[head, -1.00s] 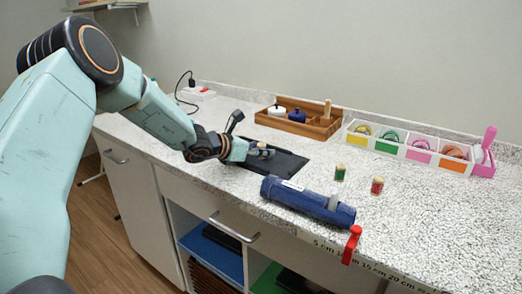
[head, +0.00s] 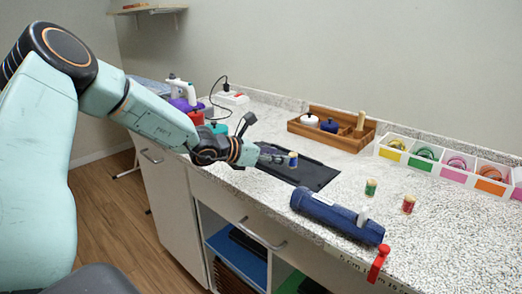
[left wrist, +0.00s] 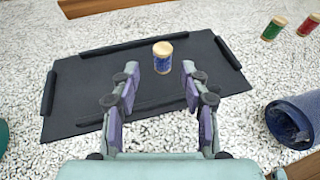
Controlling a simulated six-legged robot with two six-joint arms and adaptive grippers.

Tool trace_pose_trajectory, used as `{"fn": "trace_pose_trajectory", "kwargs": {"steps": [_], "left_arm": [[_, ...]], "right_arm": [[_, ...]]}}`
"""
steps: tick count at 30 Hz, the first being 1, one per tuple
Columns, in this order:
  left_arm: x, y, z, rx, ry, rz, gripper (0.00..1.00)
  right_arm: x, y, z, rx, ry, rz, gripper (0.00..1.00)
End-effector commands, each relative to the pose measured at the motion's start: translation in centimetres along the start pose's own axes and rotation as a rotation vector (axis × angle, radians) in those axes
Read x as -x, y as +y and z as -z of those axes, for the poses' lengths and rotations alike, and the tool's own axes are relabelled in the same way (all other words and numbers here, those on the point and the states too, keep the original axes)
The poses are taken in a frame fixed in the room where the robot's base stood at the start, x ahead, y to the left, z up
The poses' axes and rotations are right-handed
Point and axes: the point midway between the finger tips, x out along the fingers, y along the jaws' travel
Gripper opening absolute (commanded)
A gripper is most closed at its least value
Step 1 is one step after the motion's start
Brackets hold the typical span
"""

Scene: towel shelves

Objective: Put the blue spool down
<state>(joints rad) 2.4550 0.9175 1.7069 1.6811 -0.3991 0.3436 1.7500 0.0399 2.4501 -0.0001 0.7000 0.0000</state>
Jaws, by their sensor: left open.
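The blue spool (head: 292,159) stands upright on the black mat (head: 318,179) in the head view. In the left wrist view the spool (left wrist: 162,57) stands on the mat (left wrist: 75,95), just beyond my fingertips, with its pale top and blue thread showing. My left gripper (left wrist: 157,76) is open and empty, its two fingers apart on either side in front of the spool. In the head view the left gripper (head: 268,156) is low over the mat, left of the spool. My right gripper is not in view.
A green spool (head: 371,187) and a red spool (head: 408,204) stand right of the mat. A wooden tray (head: 350,143) and a row of white bins (head: 420,163) stand behind.

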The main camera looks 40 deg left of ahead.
Motion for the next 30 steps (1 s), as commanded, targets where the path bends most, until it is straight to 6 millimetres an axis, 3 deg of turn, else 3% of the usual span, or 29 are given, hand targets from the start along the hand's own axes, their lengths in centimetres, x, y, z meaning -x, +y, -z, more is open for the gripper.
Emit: {"fn": "trace_pose_trajectory", "kwargs": {"steps": [12,30], "left_arm": [[4.0,0.0,-0.3,0.003,-0.003,0.001,0.45],[5.0,-0.1,0.0,-0.002,-0.001,0.002,0.45]], "right_arm": [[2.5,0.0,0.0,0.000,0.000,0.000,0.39],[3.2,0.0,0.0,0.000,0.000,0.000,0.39]]}}
